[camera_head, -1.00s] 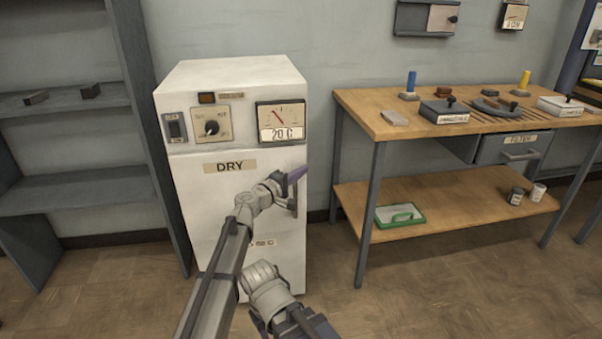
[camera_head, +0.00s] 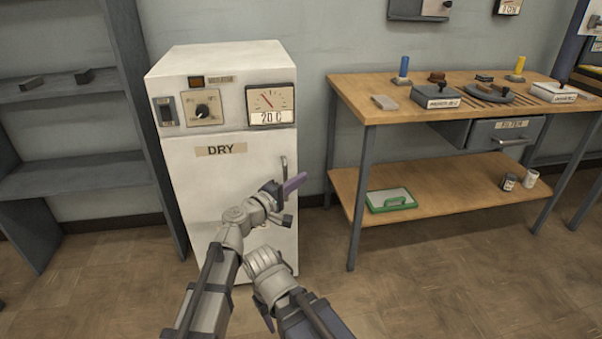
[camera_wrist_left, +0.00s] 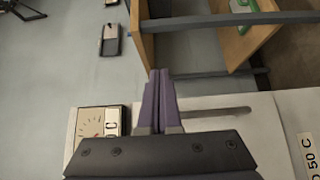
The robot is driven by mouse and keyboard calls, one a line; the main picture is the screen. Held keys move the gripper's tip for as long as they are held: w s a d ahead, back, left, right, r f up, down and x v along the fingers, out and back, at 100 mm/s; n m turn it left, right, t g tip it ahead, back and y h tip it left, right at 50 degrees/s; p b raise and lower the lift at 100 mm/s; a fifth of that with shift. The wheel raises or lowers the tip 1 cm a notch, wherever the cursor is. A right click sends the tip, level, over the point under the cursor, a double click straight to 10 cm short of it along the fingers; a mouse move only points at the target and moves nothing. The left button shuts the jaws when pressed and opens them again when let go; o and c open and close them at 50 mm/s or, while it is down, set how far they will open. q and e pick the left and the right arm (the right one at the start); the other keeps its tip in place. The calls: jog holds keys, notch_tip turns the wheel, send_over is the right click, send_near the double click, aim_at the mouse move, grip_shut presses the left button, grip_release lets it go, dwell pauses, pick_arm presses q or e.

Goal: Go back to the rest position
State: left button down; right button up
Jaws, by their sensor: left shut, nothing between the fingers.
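My left gripper (camera_head: 294,186) is in front of the white drying cabinet marked DRY (camera_head: 205,195), near its right edge and just below the door handle (camera_head: 284,163). Its purple fingers are together and hold nothing; they also show in the left wrist view (camera_wrist_left: 157,100). In that view the cabinet front (camera_wrist_left: 245,120) lies beyond the fingers. The cabinet door looks closed. A second grey arm part of mine reaches in at the bottom middle, and no right fingertips can be made out there.
A wooden workbench (camera_head: 350,95) with a lower shelf (camera_head: 450,188) stands to the right, holding blocks, tools and a green-edged tray (camera_head: 390,199). A grey shelf unit (camera_head: 75,176) stands at the left. The floor (camera_head: 430,270) in front of the bench is clear.

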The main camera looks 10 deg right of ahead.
pick_arm(q)
jog(key=s+a+f+m+g+y, duration=0.4)
jog(key=s+a+f+m, duration=0.3)
jog(key=f, duration=0.3)
jog(key=s+a+f+g+y, duration=0.2)
jog(key=s+a+f+y, duration=0.25)
jog(key=a, duration=0.45)
jog(key=s+a+f+g+y, duration=0.25)
jog(key=s+a+f, duration=0.2)
jog(key=a, duration=0.45)
jog(key=s+a+f+g+y, duration=0.1)
jog(key=s+a+f+y, duration=0.3)
jog(key=a, duration=0.5)
jog(key=s+d+r+m+g+p, duration=0.1)
jog(key=s+d+m, duration=0.15)
jog(key=d, duration=0.25)
jog(key=s+d+r+m, duration=0.2)
jog(key=s+d, duration=0.2)
jog(key=d, duration=0.2)
notch_tip(320, 180, up, 38)
jog(key=p, duration=3.8)
jog(key=shift+f+y, duration=0.25)
jog(key=shift+y, duration=0.15)
jog(key=shift+a+n, duration=0.1)
jog(key=shift+n, duration=0.15)
